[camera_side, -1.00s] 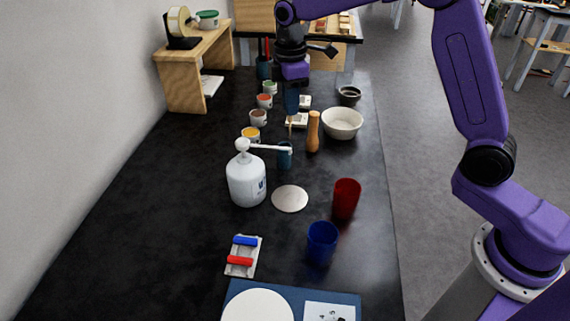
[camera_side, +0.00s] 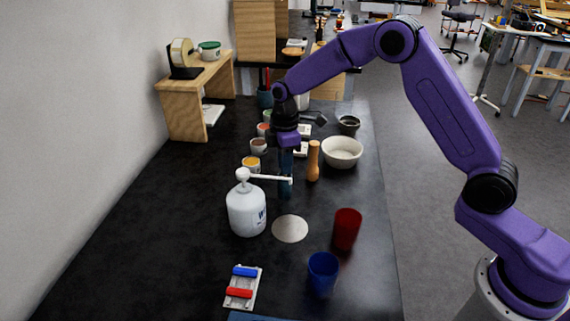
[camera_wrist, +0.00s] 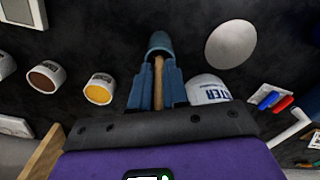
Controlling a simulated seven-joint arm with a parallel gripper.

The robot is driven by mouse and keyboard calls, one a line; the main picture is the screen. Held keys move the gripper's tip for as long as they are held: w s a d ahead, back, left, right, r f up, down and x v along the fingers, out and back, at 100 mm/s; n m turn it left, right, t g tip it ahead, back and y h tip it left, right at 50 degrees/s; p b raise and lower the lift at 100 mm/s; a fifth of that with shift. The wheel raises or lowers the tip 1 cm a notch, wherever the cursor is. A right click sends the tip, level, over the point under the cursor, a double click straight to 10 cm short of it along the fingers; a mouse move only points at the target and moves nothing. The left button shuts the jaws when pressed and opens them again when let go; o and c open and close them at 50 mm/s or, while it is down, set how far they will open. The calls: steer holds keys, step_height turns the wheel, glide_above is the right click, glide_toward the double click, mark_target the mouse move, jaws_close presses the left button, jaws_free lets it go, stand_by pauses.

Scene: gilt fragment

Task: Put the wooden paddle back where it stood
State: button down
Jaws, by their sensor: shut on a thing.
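My gripper (camera_side: 286,168) points down above the blue-grey cup (camera_side: 285,190), behind the white pump bottle. In the wrist view its blue fingers (camera_wrist: 158,95) are shut on the wooden paddle (camera_wrist: 158,72), a thin light-brown stick. The far end of the paddle meets the mouth of the blue-grey cup (camera_wrist: 160,41) and seems to go into it; how deep I cannot tell. In the side view the fingers hide the paddle, and the pump spout crosses in front of the cup.
The white pump bottle (camera_side: 246,210) is close at front left. A wooden pepper-mill-like piece (camera_side: 313,162) and white bowl (camera_side: 342,152) stand right. Small paint pots (camera_side: 252,164) line the left. A pale disc (camera_side: 290,229), red cup (camera_side: 346,229) and blue cup (camera_side: 323,272) lie nearer.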

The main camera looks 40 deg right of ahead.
steer(key=shift+f, duration=0.4)
steer(key=shift+f, duration=0.15)
steer(key=c, duration=1.1)
jaws_free()
